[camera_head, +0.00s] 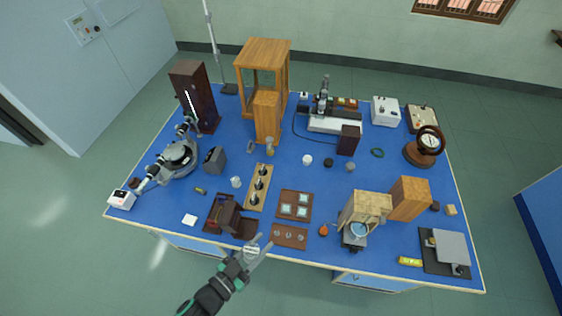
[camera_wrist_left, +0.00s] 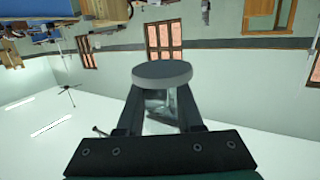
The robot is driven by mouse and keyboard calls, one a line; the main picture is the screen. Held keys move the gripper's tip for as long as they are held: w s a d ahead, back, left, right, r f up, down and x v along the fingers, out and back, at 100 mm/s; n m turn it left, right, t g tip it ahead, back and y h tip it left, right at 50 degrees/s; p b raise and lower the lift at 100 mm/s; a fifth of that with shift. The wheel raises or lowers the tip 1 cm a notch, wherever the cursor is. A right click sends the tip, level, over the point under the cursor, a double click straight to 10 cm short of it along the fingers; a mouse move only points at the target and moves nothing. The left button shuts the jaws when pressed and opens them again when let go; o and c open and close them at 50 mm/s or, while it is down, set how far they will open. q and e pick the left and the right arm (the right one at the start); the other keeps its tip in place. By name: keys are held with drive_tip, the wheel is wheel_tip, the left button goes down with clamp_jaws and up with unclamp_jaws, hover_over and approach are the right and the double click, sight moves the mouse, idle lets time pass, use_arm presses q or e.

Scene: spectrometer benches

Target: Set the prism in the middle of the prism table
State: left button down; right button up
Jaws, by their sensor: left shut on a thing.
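My left gripper (camera_head: 257,256) is in front of the bench's near edge, left of centre. It is shut on the prism, a clear glass piece with a round grey disc at one end, which shows between the fingers in the left wrist view (camera_wrist_left: 160,100). In the head view the prism (camera_head: 251,250) is small and pale between the fingertips. The spectrometer, with the round prism table (camera_head: 179,154) in its middle, stands at the left of the bench, well away from the gripper. Details of the prism table's top are too small to tell. My right gripper is out of view.
An open brown box (camera_head: 228,215) and a board with small round pieces (camera_head: 290,236) lie just beyond the gripper.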

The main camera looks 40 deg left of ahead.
use_arm(q)
drive_tip(key=s+a+f+n+y+b, duration=0.1)
drive_tip(key=a+f+b, duration=0.3)
drive_tip(key=f+b, duration=0.7)
drive_tip(key=s+a+f+n+g+y+b, duration=0.1)
drive_tip(key=a+f+y+b, duration=0.3)
drive_tip(key=f+b, duration=0.8)
drive_tip(key=s+a+f+n+y+b, duration=0.2)
drive_tip(key=f+b, duration=1)
drive_tip(key=b, duration=0.7)
drive_tip(key=shift+s+a+f+n+g+y+b, duration=0.25)
drive_tip(key=shift+s+a+n+g+b, duration=0.2)
drive_tip(key=shift+a+n, duration=0.5)
drive_tip(key=shift+a+r, duration=0.1)
drive_tip(key=shift+a, duration=0.05)
